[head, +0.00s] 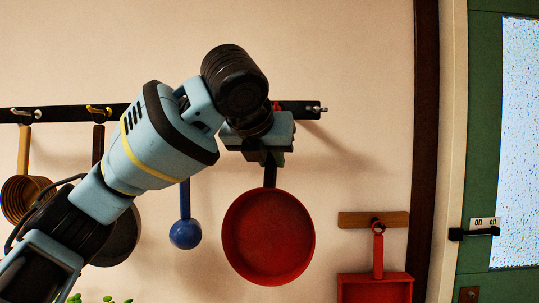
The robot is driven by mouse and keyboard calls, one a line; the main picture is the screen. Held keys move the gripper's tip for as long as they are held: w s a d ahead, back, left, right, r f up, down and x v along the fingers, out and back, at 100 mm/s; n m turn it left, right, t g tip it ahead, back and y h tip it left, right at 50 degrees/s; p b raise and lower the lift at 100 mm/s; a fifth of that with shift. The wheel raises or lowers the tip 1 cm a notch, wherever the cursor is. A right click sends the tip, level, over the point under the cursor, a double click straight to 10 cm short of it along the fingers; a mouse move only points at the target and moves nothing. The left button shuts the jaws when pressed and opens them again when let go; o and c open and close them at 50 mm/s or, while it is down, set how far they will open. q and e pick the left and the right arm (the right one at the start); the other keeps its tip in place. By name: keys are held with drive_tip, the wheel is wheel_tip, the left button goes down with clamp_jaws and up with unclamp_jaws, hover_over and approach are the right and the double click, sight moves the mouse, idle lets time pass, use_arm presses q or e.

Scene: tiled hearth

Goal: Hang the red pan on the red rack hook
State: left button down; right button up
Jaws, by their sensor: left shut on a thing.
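The red pan (268,238) hangs upright, face toward me, in front of the wall below the rack. My left gripper (268,155) is shut on the upper part of its dark handle (270,176). The black rack (60,114) runs along the wall. A small bit of the red hook (277,105) shows just above my gripper, beside my wrist. My wrist and gripper hide the top of the handle, so I cannot tell whether it touches the hook. My right gripper is not in view.
A blue ladle (185,234), a dark pan (117,238) and a brown-yellow pan (24,196) hang to the left. A pale hook (317,109) at the rack's right end is bare. A red dustpan (375,288) hangs from a wooden strip (350,219) at lower right.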

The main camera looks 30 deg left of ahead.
use_arm(q)
drive_tip(key=shift+r, duration=0.1)
idle(0.3)
drive_tip(key=c, duration=1.2)
unclamp_jaws()
drive_tip(key=shift+o, duration=0.2)
drive_tip(key=shift+v, duration=2.25)
drive_tip(key=v, duration=0.7)
drive_tip(key=shift+s+r, duration=0.2)
drive_tip(key=shift+s, duration=0.1)
